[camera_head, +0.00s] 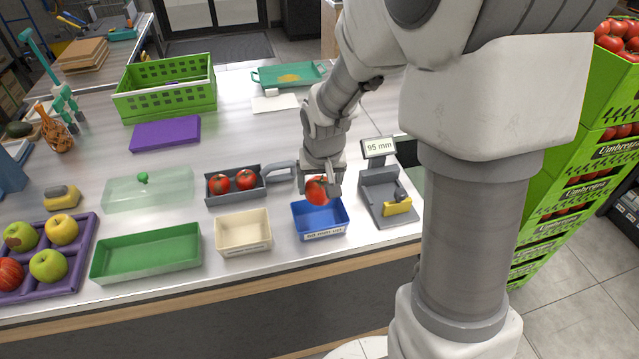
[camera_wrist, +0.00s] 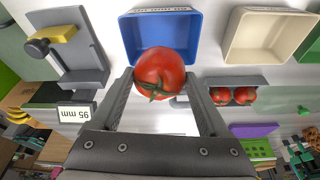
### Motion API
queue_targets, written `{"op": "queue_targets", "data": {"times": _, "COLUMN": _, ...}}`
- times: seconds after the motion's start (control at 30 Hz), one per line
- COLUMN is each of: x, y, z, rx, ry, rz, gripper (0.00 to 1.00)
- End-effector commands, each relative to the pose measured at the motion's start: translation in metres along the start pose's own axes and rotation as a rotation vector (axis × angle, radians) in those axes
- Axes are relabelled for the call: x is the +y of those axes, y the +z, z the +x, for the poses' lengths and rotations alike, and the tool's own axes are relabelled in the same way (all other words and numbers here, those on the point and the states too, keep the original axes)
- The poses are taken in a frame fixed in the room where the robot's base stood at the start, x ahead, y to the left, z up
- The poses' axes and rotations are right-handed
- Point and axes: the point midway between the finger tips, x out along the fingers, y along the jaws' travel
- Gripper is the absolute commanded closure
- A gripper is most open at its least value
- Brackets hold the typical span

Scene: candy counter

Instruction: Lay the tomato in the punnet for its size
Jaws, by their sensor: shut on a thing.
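A red tomato (camera_head: 317,189) with a green stem is between the fingers of my gripper (camera_head: 320,183), which is shut on it. It shows large in the wrist view (camera_wrist: 160,73). The tomato is above the back part of a blue punnet (camera_head: 320,233), which has a white label on its front that I cannot read fully. The blue punnet looks empty in the wrist view (camera_wrist: 188,38). A cream punnet (camera_head: 243,248) stands to its left, empty, also with a label. A grey sizing device (camera_head: 385,200) stands to the right; its display (camera_head: 379,147) reads 95 mm.
A grey handled tray (camera_head: 210,199) with two tomatoes lies behind the cream punnet. A green tray (camera_head: 147,266) and a purple tray (camera_head: 97,222) of apples are at left. A green crate (camera_head: 166,105) is at the back. Stacked tomato crates (camera_head: 598,125) stand at right.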

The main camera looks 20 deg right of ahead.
Motion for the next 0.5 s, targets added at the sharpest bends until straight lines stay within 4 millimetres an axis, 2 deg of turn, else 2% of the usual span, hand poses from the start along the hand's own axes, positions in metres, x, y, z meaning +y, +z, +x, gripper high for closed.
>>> {"op": "queue_targets", "data": {"times": 0.5, "x": 0.0, "y": 0.012, "z": 0.039, "rx": -0.001, "ry": 0.0, "rz": -0.001, "gripper": 0.5}}
